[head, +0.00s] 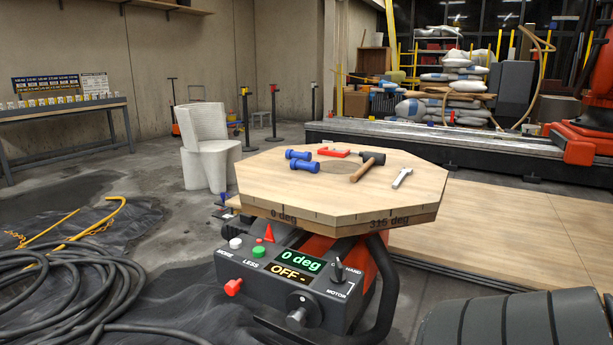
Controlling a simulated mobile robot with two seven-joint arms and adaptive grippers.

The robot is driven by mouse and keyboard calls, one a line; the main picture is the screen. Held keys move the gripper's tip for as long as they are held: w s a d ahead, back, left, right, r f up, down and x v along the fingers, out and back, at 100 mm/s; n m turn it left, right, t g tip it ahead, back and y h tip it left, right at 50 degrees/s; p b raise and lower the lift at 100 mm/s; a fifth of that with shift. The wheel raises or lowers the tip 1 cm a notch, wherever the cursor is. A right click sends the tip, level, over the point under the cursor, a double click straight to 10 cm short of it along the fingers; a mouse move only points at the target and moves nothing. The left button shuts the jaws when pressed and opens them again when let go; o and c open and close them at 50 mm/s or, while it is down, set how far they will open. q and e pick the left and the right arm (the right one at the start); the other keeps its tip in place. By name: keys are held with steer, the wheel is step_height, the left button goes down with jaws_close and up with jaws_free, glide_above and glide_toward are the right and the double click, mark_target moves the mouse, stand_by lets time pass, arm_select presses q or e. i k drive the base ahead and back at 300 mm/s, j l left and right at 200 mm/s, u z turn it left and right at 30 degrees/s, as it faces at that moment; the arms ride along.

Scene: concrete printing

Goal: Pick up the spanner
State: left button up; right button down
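The spanner (402,178) is a small silver-grey tool. It lies flat on the right part of an octagonal wooden tabletop (285,193), with its length running from lower left to upper right. Nothing covers it. Neither of my grippers is in the head view.
A mallet (362,172) with a wooden handle, blue dumbbell-shaped tools (304,166) and a red tool (334,152) lie left of the spanner. A control box (295,275) with buttons sits below the tabletop's front edge. Black hose (65,285) coils on the floor at left.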

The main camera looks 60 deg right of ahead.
mark_target(404, 172)
steer(key=z, duration=2.35)
